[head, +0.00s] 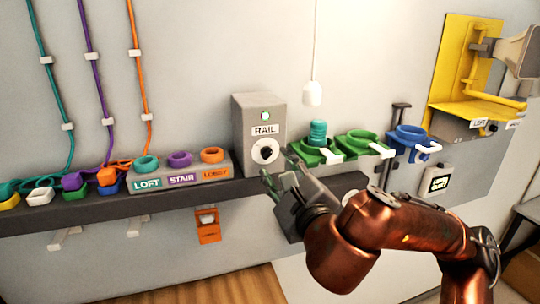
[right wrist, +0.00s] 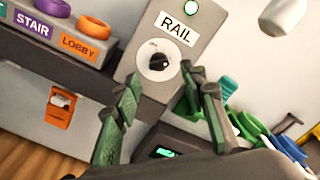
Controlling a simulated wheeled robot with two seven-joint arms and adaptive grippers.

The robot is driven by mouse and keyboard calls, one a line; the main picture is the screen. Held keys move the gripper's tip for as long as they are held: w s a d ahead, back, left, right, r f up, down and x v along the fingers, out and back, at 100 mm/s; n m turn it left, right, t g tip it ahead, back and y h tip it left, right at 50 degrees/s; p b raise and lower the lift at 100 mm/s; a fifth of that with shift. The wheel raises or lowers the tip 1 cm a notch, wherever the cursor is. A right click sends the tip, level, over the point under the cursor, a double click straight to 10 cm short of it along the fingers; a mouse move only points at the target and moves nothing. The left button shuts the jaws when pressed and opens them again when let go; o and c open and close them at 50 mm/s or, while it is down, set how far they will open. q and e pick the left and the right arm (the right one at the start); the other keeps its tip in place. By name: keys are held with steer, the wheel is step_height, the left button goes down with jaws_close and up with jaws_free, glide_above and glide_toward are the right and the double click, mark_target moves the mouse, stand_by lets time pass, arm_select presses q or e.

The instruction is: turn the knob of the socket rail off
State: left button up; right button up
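The grey RAIL box (head: 240,135) stands upright on the shelf, with a small green lamp (head: 265,115) glowing above its label. Its knob (head: 265,151) is a dark grip on a round white dial, which also shows in the right wrist view (right wrist: 158,63). My right gripper (head: 281,170) is just in front of and below the dial. In the right wrist view its green-padded fingers (right wrist: 158,85) are spread, with the knob beyond and between them and nothing held. Contact with the knob cannot be told. My left gripper is not in view.
The socket block labelled LOFT, STAIR and LOBBY (head: 181,179) is left of the box, with coloured plugs and cords. Green cradles (head: 357,145) and a blue one (head: 409,140) are to the right. A white pendant (head: 312,94) hangs above. A dark shelf edge (head: 100,212) runs below.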

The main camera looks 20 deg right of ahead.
mark_target(269, 156)
steer(key=w+p, duration=0.1)
steer(key=w, duration=0.4)
steer(key=shift+w+a, duration=0.1)
steer(key=shift+a, duration=0.05)
steer(key=shift+c, duration=0.6)
jaws_close()
